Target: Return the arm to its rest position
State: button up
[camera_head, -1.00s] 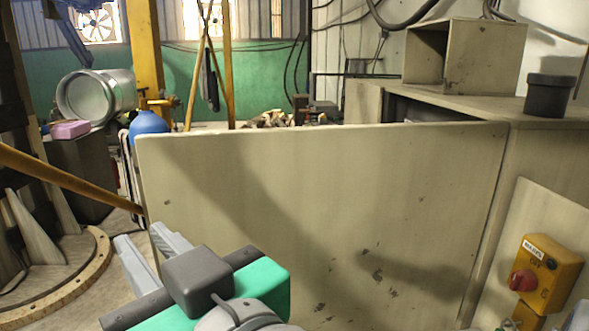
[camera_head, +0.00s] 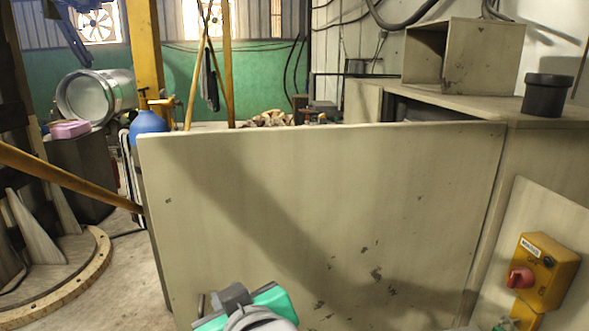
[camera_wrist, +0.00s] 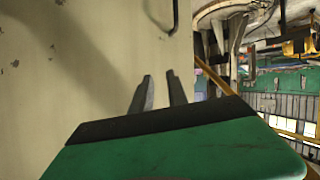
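My gripper (camera_wrist: 160,82) shows in the wrist view with its two grey fingers apart and nothing between them. In the head view its green and dark body is low at the bottom edge, in front of a large beige panel (camera_head: 330,220), and the fingers are mostly hidden. The panel also fills the left of the wrist view (camera_wrist: 60,60). A thin U-shaped handle (camera_wrist: 174,22) on the panel lies beyond the fingertips, apart from them.
A beige cabinet (camera_head: 555,150) stands at the right, with a dark pot (camera_head: 547,96) on top. A yellow switch box (camera_head: 545,268) with a red knob is at lower right. A yellow pole (camera_head: 70,180) and round wooden base (camera_head: 85,275) are at left. Some floor (camera_head: 130,265) is clear.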

jog(key=w+d+f+m+g+h, duration=0.2)
jog(key=w+d+f+h, duration=0.15)
jog(key=d+f, duration=0.55)
jog(key=s+d+f+m+g+h+b, duration=0.1)
jog(key=s+d+f+m+g+b, duration=0.1)
jog(key=d+f, duration=0.6)
jog(key=s+d+f+m+g+h+b, duration=0.1)
jog(key=s+d+f+m+g+b, duration=0.1)
jog(key=d+f, duration=0.5)
notch_tip(320, 180, down, 6)
jog(key=m+g+b, duration=0.1)
jog(key=g+b, duration=0.1)
jog(key=shift+s+d+f+b, duration=0.15)
jog(key=shift+s+d+b, duration=0.2)
jog(key=shift+d+b, duration=0.05)
